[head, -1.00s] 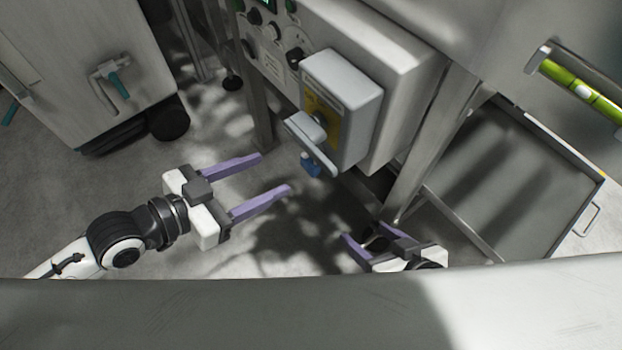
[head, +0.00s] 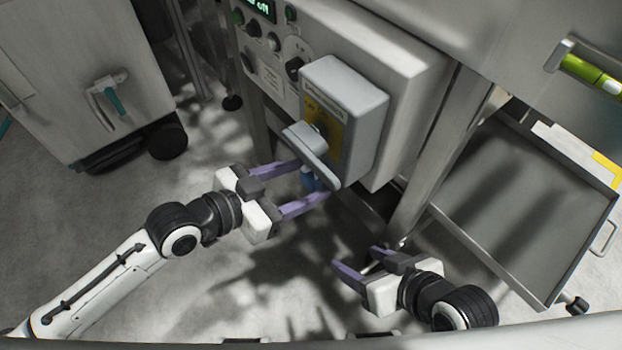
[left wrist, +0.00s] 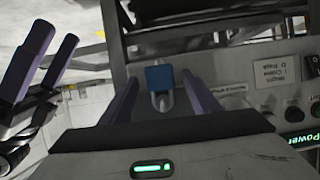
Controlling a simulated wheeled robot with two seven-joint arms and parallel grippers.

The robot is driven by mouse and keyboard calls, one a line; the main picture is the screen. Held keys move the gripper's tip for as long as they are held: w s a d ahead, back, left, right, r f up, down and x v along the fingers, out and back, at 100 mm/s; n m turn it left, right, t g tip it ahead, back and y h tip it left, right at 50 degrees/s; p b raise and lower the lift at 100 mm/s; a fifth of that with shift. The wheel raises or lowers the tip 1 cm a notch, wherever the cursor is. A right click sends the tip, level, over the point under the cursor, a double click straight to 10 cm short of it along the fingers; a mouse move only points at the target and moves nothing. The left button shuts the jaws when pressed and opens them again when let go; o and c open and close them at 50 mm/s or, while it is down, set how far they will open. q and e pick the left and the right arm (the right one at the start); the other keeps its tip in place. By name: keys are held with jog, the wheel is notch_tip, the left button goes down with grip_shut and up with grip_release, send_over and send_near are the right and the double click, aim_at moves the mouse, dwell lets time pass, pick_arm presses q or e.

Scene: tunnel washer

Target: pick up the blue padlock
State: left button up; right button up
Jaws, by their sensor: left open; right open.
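The blue padlock (head: 308,180) hangs below the handle of the grey switch box (head: 347,97). My right gripper (head: 356,262) is open and empty, lower and to the right, under the panel.
The control panel (head: 281,62) with knobs and a green display is behind the switch box. A metal leg (head: 437,150) and a grey tray cart (head: 520,200) stand at right. A grey cabinet (head: 70,70) on wheels stands at left. The floor between is clear.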

pick_arm(q)
jog(key=shift+w, duration=0.1)
jog(key=shift+c, duration=0.2)
jog(key=c, duration=1.1)
jog(key=shift+c, duration=0.2)
jog(key=shift+r+p, duration=0.35)
jog(key=shift+r, duration=0.2)
jog(key=shift+r+p, duration=0.35)
jog(key=shift+r, duration=0.15)
jog(key=s+a+p, duration=0.2)
jog(key=s+a, duration=0.8)
jog(key=a, duration=0.4)
jog(key=shift+s+a+f, duration=0.15)
jog(key=shift+s+f, duration=0.1)
jog(key=shift+s, duration=0.15)
pick_arm(e)
jog(key=shift+s+d+r+m+t+h, duration=0.2)
jog(key=shift+d+r+m+t, duration=0.15)
jog(key=shift+d+r, duration=0.2)
jog(key=shift+s+d+r+m+t+h, duration=0.1)
jog(key=shift+s+d+r+m+t, duration=0.15)
jog(key=shift+d+r+t, duration=0.2)
